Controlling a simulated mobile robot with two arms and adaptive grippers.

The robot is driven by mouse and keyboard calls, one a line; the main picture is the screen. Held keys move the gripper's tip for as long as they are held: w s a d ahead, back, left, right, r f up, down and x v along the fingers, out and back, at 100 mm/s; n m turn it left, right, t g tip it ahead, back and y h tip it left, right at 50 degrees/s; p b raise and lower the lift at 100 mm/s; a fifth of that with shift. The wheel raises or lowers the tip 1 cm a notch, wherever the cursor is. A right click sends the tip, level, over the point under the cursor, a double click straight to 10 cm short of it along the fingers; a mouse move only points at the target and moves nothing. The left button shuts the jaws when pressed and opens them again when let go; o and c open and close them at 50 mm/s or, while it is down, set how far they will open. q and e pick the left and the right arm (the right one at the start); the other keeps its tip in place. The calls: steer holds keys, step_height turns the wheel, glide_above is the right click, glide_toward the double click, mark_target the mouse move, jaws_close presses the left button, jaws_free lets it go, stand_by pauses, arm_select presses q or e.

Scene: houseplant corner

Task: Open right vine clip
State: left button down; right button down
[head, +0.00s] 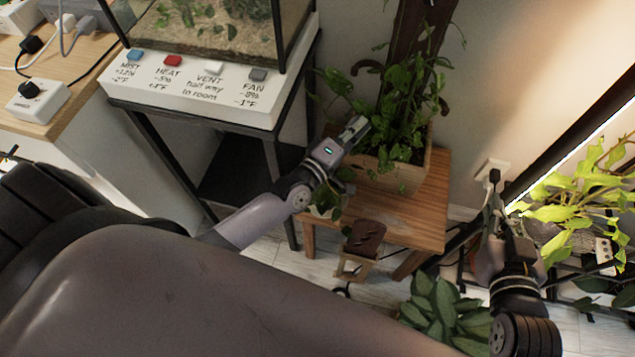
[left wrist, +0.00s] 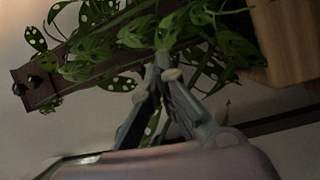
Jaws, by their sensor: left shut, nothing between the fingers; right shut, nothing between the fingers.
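A leafy vine (head: 400,105) grows from a wooden planter box (head: 408,176) up a dark brown board (head: 415,40). A curved dark brown piece (head: 367,67) sticks out left of the board, and another (head: 446,104) shows at its right; they may be the vine clips, but leaves hide much and I cannot tell whether either is open. My left gripper (head: 357,126) is shut and empty at the plant's lower left leaves. In the left wrist view its fingers (left wrist: 165,72) point toward the perforated leaves (left wrist: 150,35). My right gripper (head: 494,178) is shut and empty, right of the planter.
The planter stands on a wooden stool (head: 425,215). A terrarium on a stand with labelled buttons (head: 205,95) is at the left. A small dark pot (head: 365,238) and a broad-leaved plant (head: 445,305) are in front. A yellow-green plant (head: 575,195) crowds the right side.

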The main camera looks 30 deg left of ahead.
arm_select(q)
steer(key=shift+v, duration=1.05)
steer(key=s+d+f+m+g+h, duration=0.1)
steer(key=s+d+f+m+g, duration=0.2)
steer(key=s+d+m+g, duration=0.45)
steer(key=s+a+f+m+g+y, duration=0.3)
steer(key=s+a+m, duration=0.3)
steer(key=s, duration=0.5)
steer(key=shift+a+g, duration=0.45)
steer(key=shift+w, duration=0.1)
